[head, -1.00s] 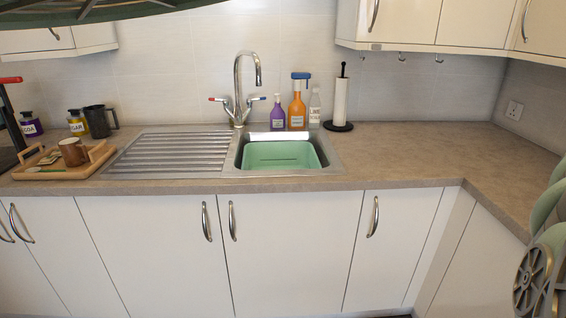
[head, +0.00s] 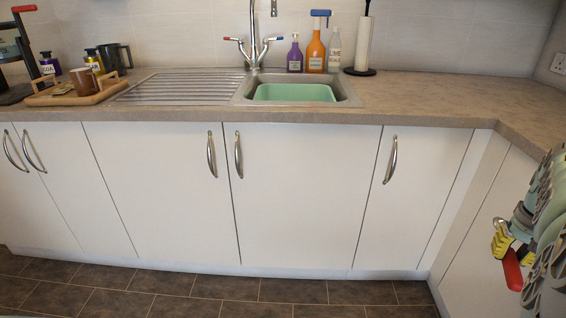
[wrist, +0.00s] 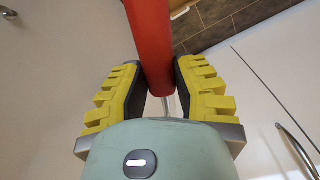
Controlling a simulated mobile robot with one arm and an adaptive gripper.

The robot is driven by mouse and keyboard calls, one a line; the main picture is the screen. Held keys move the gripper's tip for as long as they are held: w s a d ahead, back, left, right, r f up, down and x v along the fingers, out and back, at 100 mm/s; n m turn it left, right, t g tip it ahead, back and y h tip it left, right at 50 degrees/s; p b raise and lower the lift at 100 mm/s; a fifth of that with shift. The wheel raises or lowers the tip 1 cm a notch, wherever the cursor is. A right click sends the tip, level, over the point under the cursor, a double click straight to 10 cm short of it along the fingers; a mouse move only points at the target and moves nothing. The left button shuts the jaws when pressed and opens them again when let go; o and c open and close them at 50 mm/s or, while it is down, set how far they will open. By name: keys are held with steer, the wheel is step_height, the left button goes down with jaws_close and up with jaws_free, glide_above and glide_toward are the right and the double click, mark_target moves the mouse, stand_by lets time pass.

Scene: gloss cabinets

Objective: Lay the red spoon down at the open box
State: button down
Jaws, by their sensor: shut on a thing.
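My gripper (head: 503,243) is low at the right edge of the head view, in front of the right-hand cabinets. Its yellow ribbed fingers also show in the wrist view (wrist: 158,76). They are shut on the red spoon (wrist: 150,42), whose smooth red part runs up out of the top of the wrist view. In the head view a short red end of the spoon (head: 512,273) sticks out below the fingers. The rest of the spoon is hidden or out of frame. I see no open box in either view.
White cabinets (head: 300,190) stand under a brown counter (head: 430,93). On it are a sink with a green basin (head: 292,93), a wooden tray (head: 58,99) with a mug, several bottles and a paper towel holder (head: 363,45). The counter right of the sink is clear. Dark floor tiles (head: 200,293) lie in front.

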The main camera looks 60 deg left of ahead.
mark_target(501, 261)
steer(key=shift+s+a+f+b, duration=0.1)
steer(key=shift+a+f+b, duration=0.15)
steer(key=shift+f, duration=0.45)
steer(key=shift+s+a+f+b, duration=0.1)
steer(key=shift+f+b, duration=0.15)
steer(key=shift+f, duration=0.55)
steer(key=shift+w+a+f, duration=0.1)
steer(key=shift+f, duration=0.1)
steer(key=shift+f+n+b, duration=0.3)
steer(key=shift+f+b, duration=0.1)
steer(key=shift+f, duration=0.1)
steer(key=shift+a, duration=0.1)
